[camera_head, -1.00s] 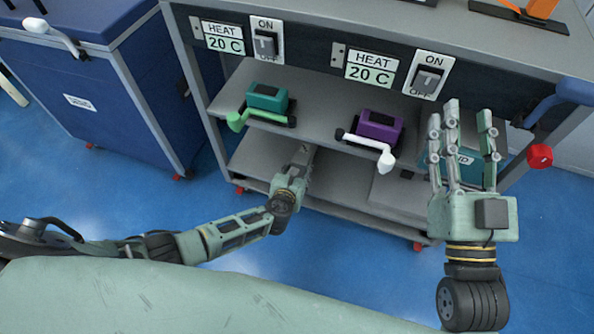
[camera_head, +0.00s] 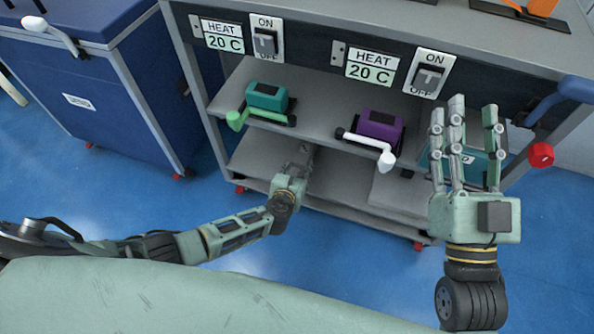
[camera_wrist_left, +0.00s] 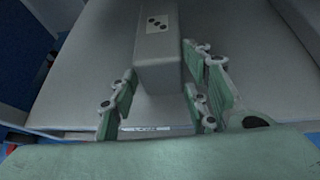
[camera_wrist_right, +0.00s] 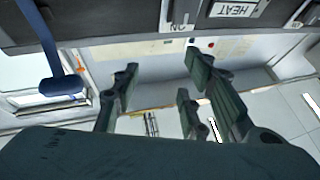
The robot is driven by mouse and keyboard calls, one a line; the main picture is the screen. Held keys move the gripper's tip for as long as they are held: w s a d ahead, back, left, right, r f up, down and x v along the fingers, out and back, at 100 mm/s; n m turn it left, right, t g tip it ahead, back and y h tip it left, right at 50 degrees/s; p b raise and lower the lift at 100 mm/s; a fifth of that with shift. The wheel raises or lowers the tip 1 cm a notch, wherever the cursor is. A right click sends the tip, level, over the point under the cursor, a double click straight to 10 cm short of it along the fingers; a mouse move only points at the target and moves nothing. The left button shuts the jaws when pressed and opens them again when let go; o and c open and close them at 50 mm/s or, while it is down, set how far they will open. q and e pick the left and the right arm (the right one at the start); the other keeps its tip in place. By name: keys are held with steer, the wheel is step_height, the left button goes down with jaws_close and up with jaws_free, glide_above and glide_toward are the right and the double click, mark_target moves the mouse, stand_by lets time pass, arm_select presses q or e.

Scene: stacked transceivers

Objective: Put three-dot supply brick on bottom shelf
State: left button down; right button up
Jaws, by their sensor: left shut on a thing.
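The three-dot supply brick (camera_wrist_left: 158,50) is a grey block with three dark dots on a white label on its top. In the left wrist view it lies between the fingers of my left gripper (camera_wrist_left: 160,95), which is shut on it. The bottom shelf (camera_head: 255,160) is a grey board low in the bench, and my left gripper (camera_head: 302,160) reaches in over it. Whether the brick rests on the shelf or hangs just above it I cannot tell. My right gripper (camera_head: 465,130) is open and empty in front of the bench's right side.
The shelf above holds a teal device (camera_head: 266,97) with a green handle and a purple device (camera_head: 379,130) with a white handle. Heat switches (camera_head: 429,76) line the bench front. A blue cabinet (camera_head: 95,95) stands left. A red knob (camera_head: 541,154) shows at right.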

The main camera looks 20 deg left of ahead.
arm_select(q)
steer(key=shift+w+r, duration=0.1)
steer(key=shift+w, duration=0.05)
arm_select(e)
steer(key=shift+s+r+t, duration=0.25)
steer(key=shift+r+t, duration=0.05)
steer(key=shift+r, duration=0.15)
